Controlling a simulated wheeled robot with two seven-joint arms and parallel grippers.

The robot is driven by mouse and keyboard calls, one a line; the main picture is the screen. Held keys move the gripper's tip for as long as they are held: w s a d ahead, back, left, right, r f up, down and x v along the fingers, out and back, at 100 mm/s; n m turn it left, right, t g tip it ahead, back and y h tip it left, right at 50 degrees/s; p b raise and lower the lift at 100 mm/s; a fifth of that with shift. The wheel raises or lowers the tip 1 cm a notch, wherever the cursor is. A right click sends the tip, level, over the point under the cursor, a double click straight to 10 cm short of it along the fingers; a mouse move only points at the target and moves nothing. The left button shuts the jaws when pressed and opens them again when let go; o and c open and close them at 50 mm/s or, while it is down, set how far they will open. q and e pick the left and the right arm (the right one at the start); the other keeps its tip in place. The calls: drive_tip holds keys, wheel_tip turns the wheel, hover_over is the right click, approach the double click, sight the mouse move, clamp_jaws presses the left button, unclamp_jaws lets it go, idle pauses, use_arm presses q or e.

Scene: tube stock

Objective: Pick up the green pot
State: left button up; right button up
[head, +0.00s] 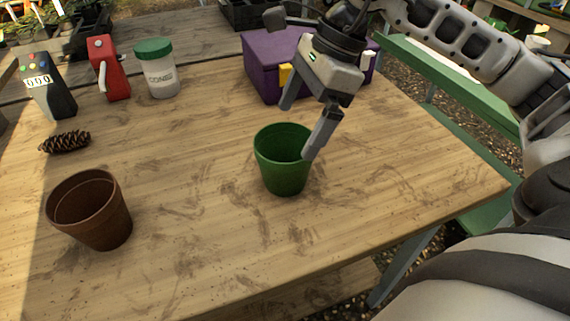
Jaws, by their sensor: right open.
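The green pot (283,172) stands upright on the wooden table, its open mouth facing up and apparently empty. My right gripper (303,130) is above and at the far right of the pot with its fingers spread. One finger is at the pot's right rim, and the other is behind the pot, farther back. I cannot tell whether the right finger touches the rim. Nothing is between the fingers. My left gripper is not in the view.
A brown pot (97,222) stands at the front left, with a pine cone (65,142) behind it. A purple box (262,75) is behind the green pot. A green-lidded jar (158,72), a red device (108,70) and a grey device (48,88) stand at back left. The table's front middle is clear.

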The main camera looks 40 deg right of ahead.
sight(285, 146)
drive_tip(key=x, duration=0.5)
drive_tip(key=shift+a+f, duration=0.3)
drive_tip(key=shift+a, duration=0.1)
drive_tip(key=c, duration=0.8)
